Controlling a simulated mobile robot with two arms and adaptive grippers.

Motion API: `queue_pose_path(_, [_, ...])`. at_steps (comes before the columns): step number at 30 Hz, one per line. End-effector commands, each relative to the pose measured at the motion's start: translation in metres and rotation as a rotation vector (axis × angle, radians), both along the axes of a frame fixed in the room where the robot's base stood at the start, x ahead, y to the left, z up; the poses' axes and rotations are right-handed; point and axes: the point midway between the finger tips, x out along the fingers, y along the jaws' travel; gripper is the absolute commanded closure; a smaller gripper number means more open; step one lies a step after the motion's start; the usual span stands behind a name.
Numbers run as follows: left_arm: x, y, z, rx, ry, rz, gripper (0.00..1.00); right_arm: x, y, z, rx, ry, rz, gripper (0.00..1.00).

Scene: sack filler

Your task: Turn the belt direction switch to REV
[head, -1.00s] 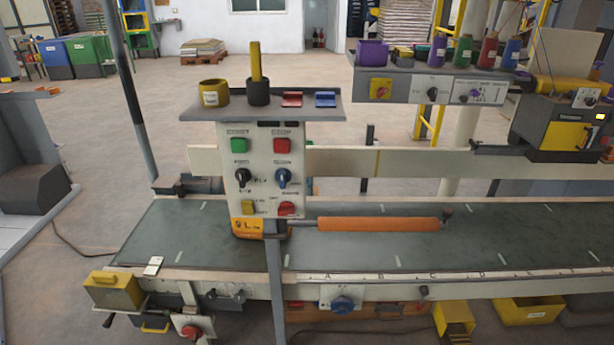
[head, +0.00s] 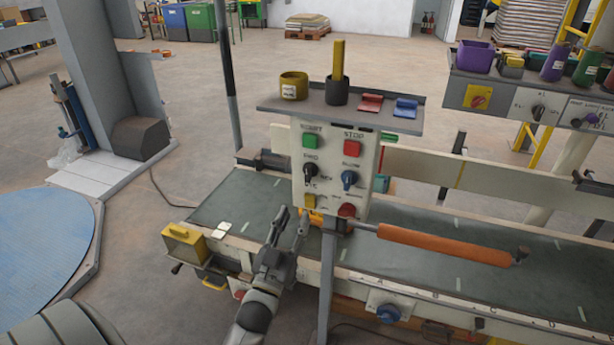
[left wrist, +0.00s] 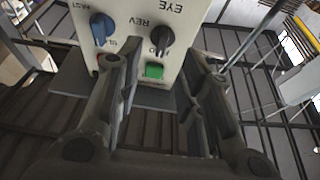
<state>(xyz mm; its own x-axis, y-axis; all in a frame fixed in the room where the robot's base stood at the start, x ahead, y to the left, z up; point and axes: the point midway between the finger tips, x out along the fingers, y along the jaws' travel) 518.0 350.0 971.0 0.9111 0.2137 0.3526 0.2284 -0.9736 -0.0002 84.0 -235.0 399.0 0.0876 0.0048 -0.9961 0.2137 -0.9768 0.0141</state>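The switch panel (head: 332,190) stands upright over the belt. Its black knob (head: 310,172), under the green START button (head: 310,141), is the belt direction switch; REV is printed beside it. In the left wrist view the panel is upside down. There the black knob (left wrist: 161,38) shows beyond the fingers, its bar seeming to point towards the green button (left wrist: 154,71). My left gripper (head: 292,218) is open and empty, in front of and below the panel. Its spread fingers also show in the left wrist view (left wrist: 160,90), apart from the knob. My right gripper is out of view.
A blue knob (head: 350,179) with FAST and SLOW labels sits right beside the black one. A red STOP button (head: 353,147) is above it. A shelf (head: 340,115) with cups overhangs the panel top. An orange roller (head: 440,245) extends right over the belt.

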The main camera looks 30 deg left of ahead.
Motion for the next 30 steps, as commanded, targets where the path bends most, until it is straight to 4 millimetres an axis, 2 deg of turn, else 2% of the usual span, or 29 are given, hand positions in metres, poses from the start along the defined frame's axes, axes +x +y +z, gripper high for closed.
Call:
queue_pose_path(1, [-0.001, 0.002, 0.01, 0.005, -0.019, 0.004, 0.65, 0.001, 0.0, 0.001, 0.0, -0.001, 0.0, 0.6])
queue_pose_path(5, [0.005, 0.005, 0.02, 0.009, -0.037, 0.007, 0.65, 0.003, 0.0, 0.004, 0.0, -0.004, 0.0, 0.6])
queue_pose_path(21, [0.083, 0.023, 0.053, 0.008, -0.034, 0.005, 0.65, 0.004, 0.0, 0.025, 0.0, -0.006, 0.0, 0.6])
queue_pose_path(30, [0.095, 0.026, 0.055, 0.008, -0.031, 0.006, 0.65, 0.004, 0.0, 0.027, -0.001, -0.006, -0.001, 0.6])
